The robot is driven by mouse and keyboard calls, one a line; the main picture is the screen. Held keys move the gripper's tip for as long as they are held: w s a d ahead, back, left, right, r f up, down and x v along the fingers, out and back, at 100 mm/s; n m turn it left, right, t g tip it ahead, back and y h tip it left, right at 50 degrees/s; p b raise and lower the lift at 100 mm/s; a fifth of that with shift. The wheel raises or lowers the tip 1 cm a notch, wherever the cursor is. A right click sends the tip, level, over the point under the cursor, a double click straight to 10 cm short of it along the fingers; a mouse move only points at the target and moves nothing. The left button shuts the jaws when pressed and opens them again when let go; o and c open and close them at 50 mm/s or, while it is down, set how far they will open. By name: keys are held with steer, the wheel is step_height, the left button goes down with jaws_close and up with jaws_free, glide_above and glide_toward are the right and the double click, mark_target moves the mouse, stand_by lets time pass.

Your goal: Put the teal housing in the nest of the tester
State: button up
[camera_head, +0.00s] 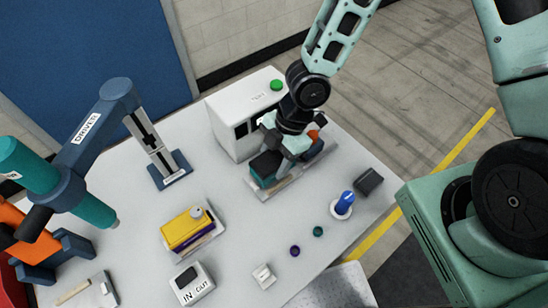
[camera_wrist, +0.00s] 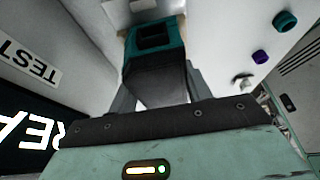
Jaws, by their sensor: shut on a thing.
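My gripper (camera_head: 277,160) is shut on the teal housing (camera_head: 262,168), a teal block with a dark top. It holds the housing low over the pale base plate (camera_head: 290,186) in front of the white tester (camera_head: 228,118), which has a green button. In the wrist view the housing (camera_wrist: 181,34) shows a teal rim around a dark recess, with its dark body between my fingers (camera_wrist: 158,92). The tester's nest is hidden by my gripper and the housing, so I cannot tell whether the housing touches it.
A blue driver stand (camera_head: 165,150) and a yellow block on a fixture (camera_head: 187,228) are to the left. An IN/OUT box (camera_head: 190,283) is in front. A blue peg (camera_head: 344,199), a dark block (camera_head: 369,181), and purple (camera_head: 295,250) and teal (camera_head: 318,231) caps are on the right.

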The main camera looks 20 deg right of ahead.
steer(key=shift+f+b, duration=0.9)
steer(key=shift+f, duration=0.35)
stand_by(1.6)
steer(key=o, duration=1.1)
steer(key=p+v, duration=0.3)
steer(key=v, duration=1.4)
steer(key=shift+r+p, duration=0.25)
steer(key=shift+p, duration=0.05)
